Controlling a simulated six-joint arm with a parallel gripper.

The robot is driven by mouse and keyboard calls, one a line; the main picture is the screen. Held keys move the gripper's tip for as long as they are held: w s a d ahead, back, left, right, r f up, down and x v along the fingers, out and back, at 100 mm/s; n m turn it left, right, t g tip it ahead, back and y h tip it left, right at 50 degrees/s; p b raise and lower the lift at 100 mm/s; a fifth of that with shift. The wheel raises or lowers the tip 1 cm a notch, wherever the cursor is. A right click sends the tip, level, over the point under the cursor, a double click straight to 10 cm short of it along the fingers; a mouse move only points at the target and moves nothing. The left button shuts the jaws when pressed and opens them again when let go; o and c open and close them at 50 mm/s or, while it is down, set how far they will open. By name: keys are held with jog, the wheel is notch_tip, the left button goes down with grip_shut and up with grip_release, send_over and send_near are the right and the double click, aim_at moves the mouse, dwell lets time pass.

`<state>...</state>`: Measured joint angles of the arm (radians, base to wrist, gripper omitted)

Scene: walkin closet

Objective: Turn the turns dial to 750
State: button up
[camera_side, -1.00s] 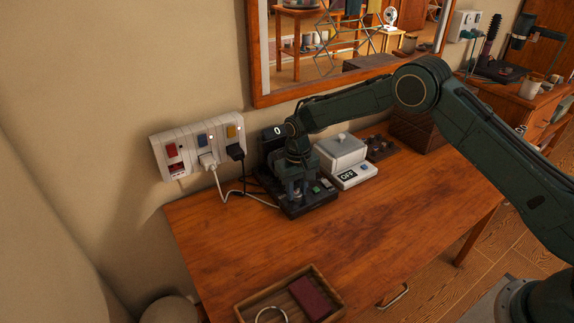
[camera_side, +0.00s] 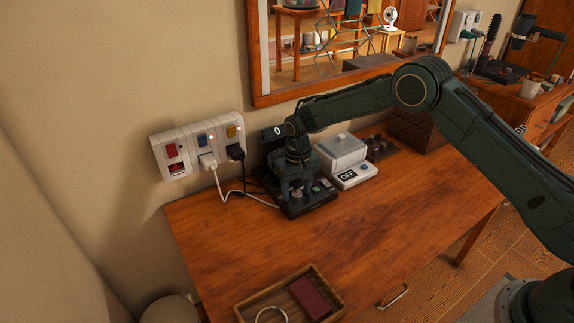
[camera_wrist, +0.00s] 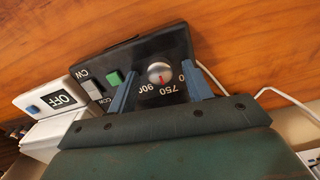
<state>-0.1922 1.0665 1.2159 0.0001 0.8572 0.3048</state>
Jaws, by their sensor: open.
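The black machine (camera_side: 318,206) stands on the wooden table near the wall. Its turns dial (camera_wrist: 160,73) is a round silver knob with a red mark. In the wrist view the mark points down, close to the printed 750 (camera_wrist: 168,89); 900 and 0 are printed on either side. The machine's display (camera_side: 278,131) reads 0. My gripper (camera_wrist: 160,70) is open, with one blue finger on each side of the dial and visible gaps to it. In the side view my gripper (camera_side: 297,188) is low over the machine and partly hides it.
A green button (camera_wrist: 114,79) and a grey CW/CCW switch (camera_wrist: 94,89) sit beside the dial. A white device (camera_side: 345,160) reading OFF stands to the right. Cables run to the wall sockets (camera_side: 200,145). A wooden tray (camera_side: 290,294) lies at the front; mid-table is clear.

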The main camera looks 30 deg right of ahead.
aim_at(297, 193)
jog(key=shift+r, duration=0.1)
notch_tip(297, 193, up, 14)
jog(key=shift+f, duration=0.2)
dwell(0.5)
jog(key=shift+r, duration=0.15)
jog(key=s+d+r+t, duration=0.2)
jog(key=s+d+r, duration=0.2)
jog(key=s+r, duration=0.55)
jog(key=s+d+r+t, duration=0.1)
jog(key=s+d+r, duration=0.3)
jog(key=s+r, duration=0.55)
jog(key=s+d+t, duration=0.1)
jog(key=s, duration=0.9)
jog(key=s+d+f+n+t, duration=0.1)
jog(key=s+d, duration=0.1)
jog(key=s, duration=0.9)
jog(key=shift+s+d+f+t, duration=0.15)
jog(key=shift+f+t, duration=0.15)
